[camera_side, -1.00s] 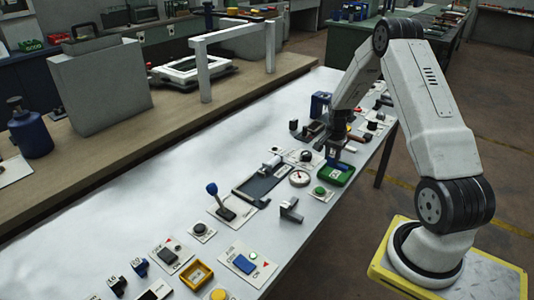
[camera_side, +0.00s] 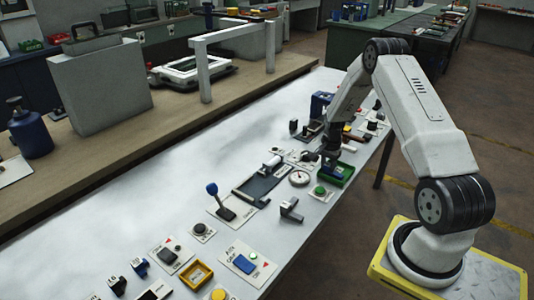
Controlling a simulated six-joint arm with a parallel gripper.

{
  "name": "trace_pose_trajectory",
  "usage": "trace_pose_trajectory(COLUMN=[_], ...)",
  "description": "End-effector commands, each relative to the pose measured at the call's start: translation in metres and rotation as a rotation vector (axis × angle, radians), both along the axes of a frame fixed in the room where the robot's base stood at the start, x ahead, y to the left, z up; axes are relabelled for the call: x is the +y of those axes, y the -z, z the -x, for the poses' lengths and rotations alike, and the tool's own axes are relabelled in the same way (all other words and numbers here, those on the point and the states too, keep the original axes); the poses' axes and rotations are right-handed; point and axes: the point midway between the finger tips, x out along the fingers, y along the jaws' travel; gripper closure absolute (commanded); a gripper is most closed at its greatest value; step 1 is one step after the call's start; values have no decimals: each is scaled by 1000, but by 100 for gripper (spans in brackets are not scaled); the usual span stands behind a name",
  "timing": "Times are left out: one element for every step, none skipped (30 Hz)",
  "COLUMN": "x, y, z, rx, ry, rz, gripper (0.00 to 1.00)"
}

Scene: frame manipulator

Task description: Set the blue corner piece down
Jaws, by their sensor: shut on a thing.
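My gripper (camera_side: 331,171) is shut and points down at the left side of the small green tray (camera_side: 347,181). A small patch of blue, the blue corner piece (camera_side: 325,174), shows at its fingertips, low over the tray. The piece is tiny and mostly hidden by the fingers, so I cannot tell whether it touches the tray floor.
A round dial (camera_side: 299,178), a green button (camera_side: 320,190) and a grey bracket (camera_side: 291,210) stand close by on the white table. A dark tray (camera_side: 258,186) lies to the left. A larger blue block (camera_side: 320,104) stands behind.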

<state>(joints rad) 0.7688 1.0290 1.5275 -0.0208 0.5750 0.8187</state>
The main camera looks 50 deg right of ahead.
Motion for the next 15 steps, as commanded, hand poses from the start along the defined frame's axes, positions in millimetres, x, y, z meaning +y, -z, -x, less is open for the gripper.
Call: trace_pose_trajectory(x=[0,0,0,0,0,0,0,0,0,0,0,0,0,0,0], y=[0,0,0,0,0,0,0,0,1,2,3,4,4,4,4], z=[0,0,0,0,0,0,0,0,0,0,0,0,0,0,0], rx=[-1,-1,-1,-1,-1,-1,-1,-1,-1,-1,-1,-1,-1,-1,-1], ry=[0,0,0,0,0,0,0,0,0,0,0,0,0,0,0], rz=[1,1,1,1,1,1,1,1,1,1,1,1,1,1,1], gripper=[100,100,100,100,100,100,100,100,100,100,100,100,100,59,47])
